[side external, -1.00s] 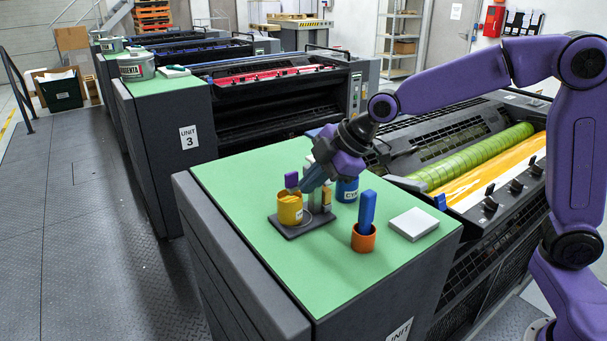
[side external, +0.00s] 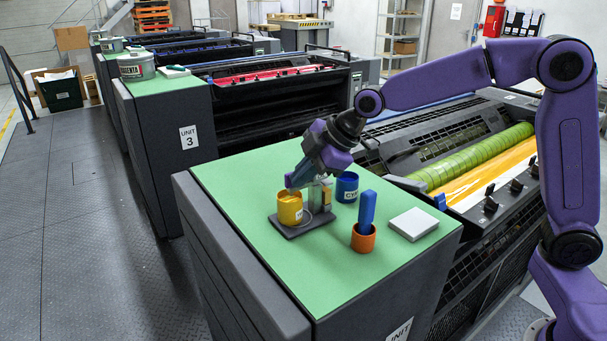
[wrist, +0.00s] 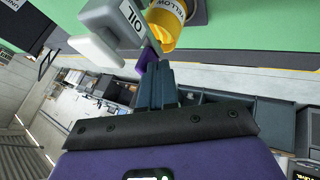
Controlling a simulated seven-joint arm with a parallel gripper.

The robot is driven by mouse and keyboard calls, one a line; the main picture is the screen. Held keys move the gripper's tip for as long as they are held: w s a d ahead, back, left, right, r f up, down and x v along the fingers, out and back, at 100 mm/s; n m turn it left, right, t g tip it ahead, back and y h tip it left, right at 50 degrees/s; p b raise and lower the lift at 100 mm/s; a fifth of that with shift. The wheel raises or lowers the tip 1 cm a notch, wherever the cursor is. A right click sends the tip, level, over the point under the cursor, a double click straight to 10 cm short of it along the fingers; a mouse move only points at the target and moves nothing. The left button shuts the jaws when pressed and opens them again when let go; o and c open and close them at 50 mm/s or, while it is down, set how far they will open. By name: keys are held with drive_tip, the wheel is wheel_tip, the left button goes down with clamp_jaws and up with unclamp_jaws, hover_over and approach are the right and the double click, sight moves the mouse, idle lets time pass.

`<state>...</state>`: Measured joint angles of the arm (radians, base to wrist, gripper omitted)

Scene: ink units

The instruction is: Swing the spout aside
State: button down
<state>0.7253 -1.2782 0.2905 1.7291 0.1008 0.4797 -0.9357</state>
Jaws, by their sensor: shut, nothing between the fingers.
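The spout unit stands on a dark base plate (side external: 300,227) on the green top. A grey post (side external: 314,197) with a yellow-orange part rises beside the yellow ink can (side external: 290,209). My gripper (side external: 291,184) is shut and empty above the yellow can. In the wrist view, its fingertips (wrist: 156,66) are right beside the purple tab; whether they touch is unclear. My gripper hides the spout's upper part in the side view.
A blue can (side external: 347,187) stands behind the post. An orange cup (side external: 363,238) with a blue upright piece is at front right. A white pad (side external: 413,224) lies farther right. The green top (side external: 235,195) is clear on the left. Press rollers (side external: 480,160) lie behind right.

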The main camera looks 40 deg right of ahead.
drive_tip(key=shift+w+a+m, duration=0.1)
drive_tip(key=shift+w+m, duration=0.1)
drive_tip(key=shift+m, duration=0.2)
drive_tip(key=w+d+m+h, duration=0.1)
drive_tip(key=w+m+h, duration=0.6)
drive_tip(key=m, duration=0.7)
drive_tip(key=shift+d+h, duration=0.2)
drive_tip(key=shift+h, duration=0.8)
